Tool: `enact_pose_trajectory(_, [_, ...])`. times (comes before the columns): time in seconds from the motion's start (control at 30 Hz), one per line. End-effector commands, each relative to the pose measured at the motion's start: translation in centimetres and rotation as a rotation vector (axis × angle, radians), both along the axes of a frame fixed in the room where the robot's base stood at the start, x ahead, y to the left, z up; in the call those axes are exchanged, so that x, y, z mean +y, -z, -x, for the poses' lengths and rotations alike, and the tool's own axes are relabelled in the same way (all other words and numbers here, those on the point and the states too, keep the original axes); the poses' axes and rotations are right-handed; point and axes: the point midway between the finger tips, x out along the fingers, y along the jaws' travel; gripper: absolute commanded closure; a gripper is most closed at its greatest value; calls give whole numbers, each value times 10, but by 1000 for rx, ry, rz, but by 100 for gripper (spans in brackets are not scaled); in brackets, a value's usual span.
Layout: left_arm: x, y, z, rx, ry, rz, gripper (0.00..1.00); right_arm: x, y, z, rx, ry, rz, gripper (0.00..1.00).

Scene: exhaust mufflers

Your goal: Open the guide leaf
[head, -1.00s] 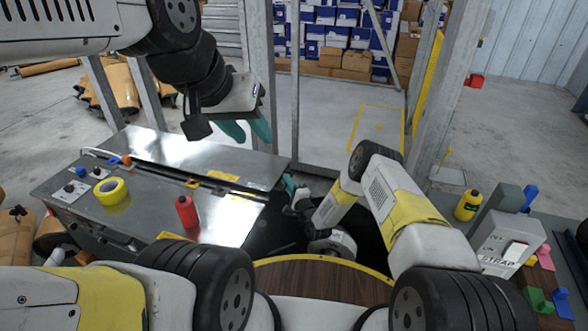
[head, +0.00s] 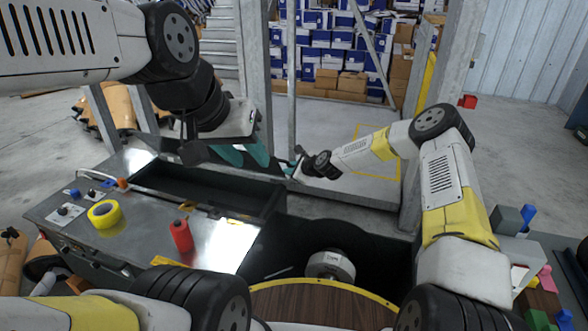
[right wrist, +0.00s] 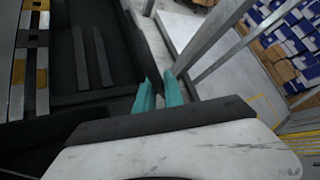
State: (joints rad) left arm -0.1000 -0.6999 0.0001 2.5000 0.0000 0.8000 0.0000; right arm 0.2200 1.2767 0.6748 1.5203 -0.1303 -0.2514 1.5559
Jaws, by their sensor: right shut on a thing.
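The guide leaf seems to be the panel at the back of the metal bench, where a long dark face (head: 220,190) now shows beside the bare metal top. Its exact tilt is hard to tell. My right gripper (head: 297,165) is at the far right end of the bench, shut on a dark edge. In the right wrist view its teal fingers (right wrist: 158,93) close on the end of a dark bar (right wrist: 145,50), apparently the leaf's edge. My left gripper (head: 244,154) hangs empty behind the bench, its teal fingers apart.
A round wooden table (head: 310,305) is in front of me. Grey frame posts (head: 291,80) rise behind the bench. A strap box and small coloured items are at the right.

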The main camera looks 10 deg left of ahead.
Motion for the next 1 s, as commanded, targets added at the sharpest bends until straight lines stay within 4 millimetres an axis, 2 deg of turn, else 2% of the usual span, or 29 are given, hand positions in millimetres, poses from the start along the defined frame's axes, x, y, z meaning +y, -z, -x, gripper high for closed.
enact_pose_trajectory(0.1, [0, 0, 0, 0, 0, 0, 64, -4, -10, -16, 87, 5, -18, 100])
enact_pose_trajectory(0.43, [0, 0, 0, 0, 0, 0, 64, -8, -19, -41, 260, 3, -49, 100])
enact_pose_trajectory(1.0, [0, 0, 0, 0, 0, 0, 64, -11, -19, -48, 322, 1, -58, 100])
